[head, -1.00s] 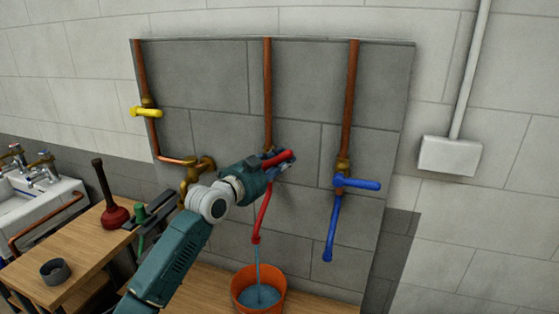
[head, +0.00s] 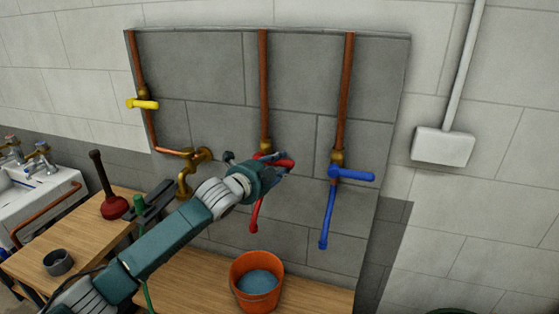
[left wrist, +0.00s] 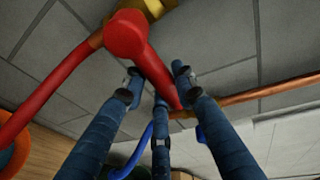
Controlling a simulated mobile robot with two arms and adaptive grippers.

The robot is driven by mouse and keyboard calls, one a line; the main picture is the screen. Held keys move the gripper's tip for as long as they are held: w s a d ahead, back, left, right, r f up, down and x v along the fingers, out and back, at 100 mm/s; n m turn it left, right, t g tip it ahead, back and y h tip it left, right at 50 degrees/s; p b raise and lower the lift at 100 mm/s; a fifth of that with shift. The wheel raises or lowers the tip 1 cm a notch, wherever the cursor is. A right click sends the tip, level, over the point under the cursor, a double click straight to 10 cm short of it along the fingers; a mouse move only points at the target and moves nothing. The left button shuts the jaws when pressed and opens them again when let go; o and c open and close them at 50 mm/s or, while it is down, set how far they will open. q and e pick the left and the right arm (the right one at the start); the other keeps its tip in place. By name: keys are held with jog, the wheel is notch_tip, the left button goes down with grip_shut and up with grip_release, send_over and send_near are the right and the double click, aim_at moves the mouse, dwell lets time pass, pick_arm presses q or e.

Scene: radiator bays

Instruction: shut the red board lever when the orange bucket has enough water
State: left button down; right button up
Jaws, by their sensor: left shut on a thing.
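The red board lever (head: 281,163) is on the middle pipe's brass valve, pointing right across the board. My left gripper (head: 278,174) is shut on it. In the left wrist view the lever (left wrist: 158,72) runs between the fingers of my left gripper (left wrist: 160,82). The red spout (head: 256,214) hangs below the valve, and no water stream shows from it. The orange bucket (head: 258,302) stands upright on the bench below the spout, with blue water (head: 257,281) inside, its surface below the rim. My right gripper is not in view.
A blue lever (head: 352,174) and blue spout (head: 328,225) are to the right. A yellow lever (head: 143,104) and brass tap (head: 188,175) are to the left.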

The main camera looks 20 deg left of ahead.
pick_arm(q)
jog(key=shift+f, duration=0.2)
jog(key=c, duration=1.4)
grip_release()
jog(key=shift+o, duration=0.2)
jog(key=shift+s+r, duration=0.1)
jog(key=v, duration=1.1)
jog(key=shift+s+a, duration=0.15)
jog(key=shift+s, duration=0.2)
jog(key=shift+r, duration=0.1)
